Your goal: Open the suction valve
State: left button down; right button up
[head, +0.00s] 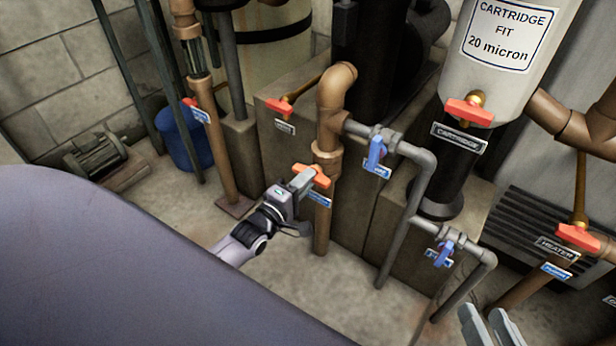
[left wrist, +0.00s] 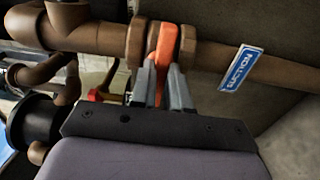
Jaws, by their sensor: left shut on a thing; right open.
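The suction valve has an orange handle (head: 314,174) on a vertical copper pipe (head: 322,228) in the middle of the head view. The handle lies across the pipe. A blue label (head: 319,198) sits just below it; in the left wrist view this label (left wrist: 241,68) reads SUCTION. My left gripper (head: 303,182) is shut on the handle. The left wrist view shows its two fingers on either side of the orange handle (left wrist: 166,50). The fingers hide part of the handle. My right gripper (head: 490,325) is open and empty at the lower right.
Other valves stand nearby: an orange-handled one (head: 281,106) behind, a blue-handled one (head: 376,152) to the right and another blue one (head: 441,252) lower down. Grey pipes (head: 416,185) run between my grippers. A white cartridge tank (head: 505,85) stands at the upper right.

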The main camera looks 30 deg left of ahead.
pick_arm(q)
jog(key=n+b, duration=0.5)
jog(key=n, duration=1.3)
jog(key=shift+f+n, duration=0.15)
jog(key=shift+n, duration=0.25)
